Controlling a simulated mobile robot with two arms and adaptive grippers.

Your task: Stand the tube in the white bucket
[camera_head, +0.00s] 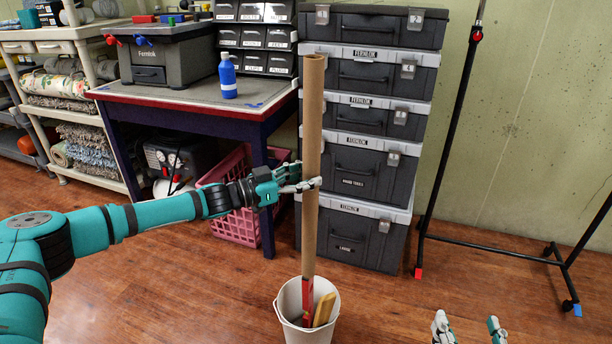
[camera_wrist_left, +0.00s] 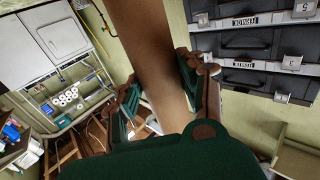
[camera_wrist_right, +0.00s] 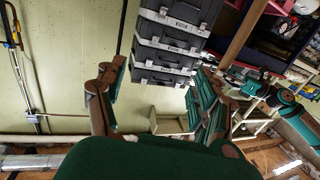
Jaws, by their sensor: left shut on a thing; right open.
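The tube (camera_head: 313,125) is a long brown cardboard tube, standing nearly upright in the head view. My left gripper (camera_head: 303,182) is shut around it near mid-length; the left wrist view shows the tube (camera_wrist_left: 152,55) between the fingers. The white bucket (camera_head: 291,318) stands on the floor directly below in the picture. The tube's lower end is at the bucket's opening, beside a red item (camera_head: 307,298) and a yellow item (camera_head: 324,309); I cannot tell whether it is inside. My right gripper (camera_head: 468,330) is open and empty, right of the bucket.
A stack of dark cases (camera_head: 364,177) stands behind the tube. A workbench (camera_head: 190,96) with a blue bottle (camera_head: 227,77) and a pink crate (camera_head: 234,228) beneath it are behind left. A black stand (camera_head: 447,150) is at right. The wooden floor around the bucket is mostly clear.

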